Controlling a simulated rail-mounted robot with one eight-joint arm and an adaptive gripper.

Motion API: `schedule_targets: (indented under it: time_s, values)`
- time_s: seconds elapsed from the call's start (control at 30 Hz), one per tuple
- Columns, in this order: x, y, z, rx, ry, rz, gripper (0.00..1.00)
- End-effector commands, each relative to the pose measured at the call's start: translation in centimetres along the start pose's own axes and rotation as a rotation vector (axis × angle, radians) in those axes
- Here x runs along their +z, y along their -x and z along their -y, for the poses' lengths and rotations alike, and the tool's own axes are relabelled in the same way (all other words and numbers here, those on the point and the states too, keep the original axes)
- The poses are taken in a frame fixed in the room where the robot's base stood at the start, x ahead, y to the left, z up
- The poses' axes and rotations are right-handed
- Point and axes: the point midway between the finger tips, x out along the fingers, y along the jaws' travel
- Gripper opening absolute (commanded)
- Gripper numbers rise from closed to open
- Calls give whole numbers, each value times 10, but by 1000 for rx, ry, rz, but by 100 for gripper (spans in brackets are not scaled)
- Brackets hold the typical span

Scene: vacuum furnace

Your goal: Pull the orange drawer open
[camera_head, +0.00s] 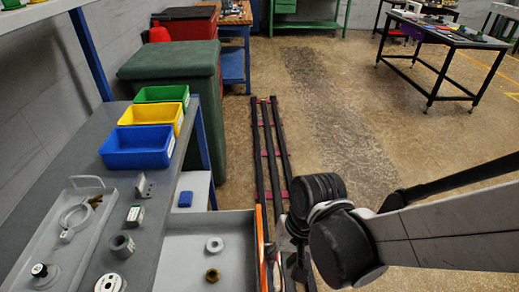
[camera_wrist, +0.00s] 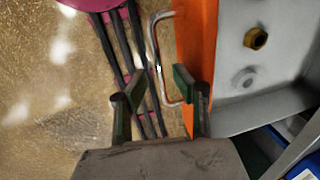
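The orange drawer front (camera_wrist: 197,45) runs down the middle of the wrist view, with a pale metal bar handle (camera_wrist: 154,45) on its left side. In the head view, the drawer's grey tray (camera_head: 205,238) stands out from the bench, and the orange front (camera_head: 262,245) shows as a thin strip at its right. My gripper (camera_wrist: 152,92) is open and empty. In the wrist view its fingers straddle the lower part of the handle; I cannot tell whether they touch it. In the head view, my arm hides much of the gripper.
A brass nut (camera_head: 212,275) and a pale ring (camera_head: 214,244) lie in the drawer. The grey bench (camera_head: 143,255) holds a tray, small parts, and blue (camera_head: 138,147), yellow and green bins. Dark rails (camera_head: 268,150) run along the floor; open floor lies right of them.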

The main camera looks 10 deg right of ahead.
Motion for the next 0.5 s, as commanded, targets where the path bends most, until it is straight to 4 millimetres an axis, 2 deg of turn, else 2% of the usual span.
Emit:
schedule_targets:
  time_s: [0.3, 0.5]
  values:
    - [-1, 2, 1, -1, 0, 0, 27]
    - [-1, 14, 1, -1, -1, 0, 27]
